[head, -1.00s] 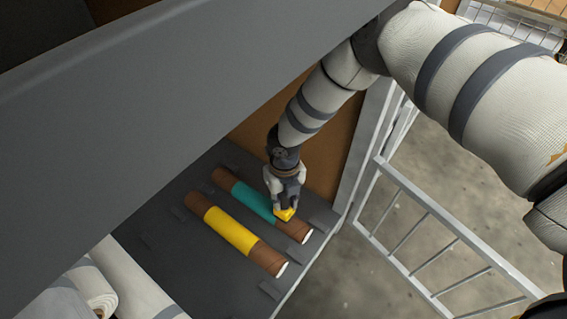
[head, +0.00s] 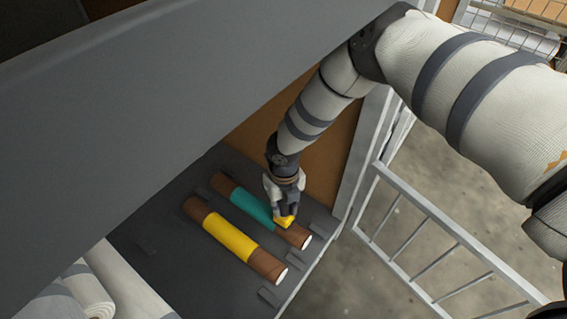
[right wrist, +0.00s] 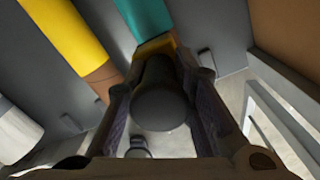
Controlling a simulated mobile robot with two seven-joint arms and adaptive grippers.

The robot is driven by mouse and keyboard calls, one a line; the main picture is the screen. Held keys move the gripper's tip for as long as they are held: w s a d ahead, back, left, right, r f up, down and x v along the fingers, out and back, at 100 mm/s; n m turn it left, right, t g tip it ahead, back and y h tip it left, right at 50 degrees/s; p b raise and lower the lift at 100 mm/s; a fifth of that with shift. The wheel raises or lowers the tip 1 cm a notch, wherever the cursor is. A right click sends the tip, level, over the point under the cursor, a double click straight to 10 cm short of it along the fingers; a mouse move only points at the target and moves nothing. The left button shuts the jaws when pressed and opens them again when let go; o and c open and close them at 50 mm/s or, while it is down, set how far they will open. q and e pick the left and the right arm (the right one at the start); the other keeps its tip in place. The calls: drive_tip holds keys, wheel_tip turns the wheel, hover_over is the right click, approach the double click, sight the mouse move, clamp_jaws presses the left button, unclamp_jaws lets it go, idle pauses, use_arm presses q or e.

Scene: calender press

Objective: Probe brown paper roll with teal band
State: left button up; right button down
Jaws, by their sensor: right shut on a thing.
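The brown paper roll with the teal band (head: 252,205) lies on a dark grey shelf (head: 160,215), beside a brown roll with a yellow band (head: 230,236). My right gripper (head: 284,216) is shut on a yellow-tipped probe (head: 285,222), over the teal-banded roll near its right end. In the right wrist view, the probe's dark rounded body (right wrist: 160,95) sits between the fingers, and its yellow part meets the edge of the teal band (right wrist: 143,18). I cannot tell whether they touch. My left gripper is not in view.
A large grey panel (head: 170,95) overhangs the shelf. An orange-brown board (head: 325,150) stands behind my gripper. A pale metal railing (head: 440,240) stands at the right over the concrete floor. White rolls (head: 120,285) lie at the lower left.

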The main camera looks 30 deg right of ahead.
drive_tip(key=shift+s+f+b, duration=0.1)
drive_tip(key=shift+f+b, duration=0.45)
drive_tip(key=shift+f, duration=0.2)
idle(0.5)
idle(0.8)
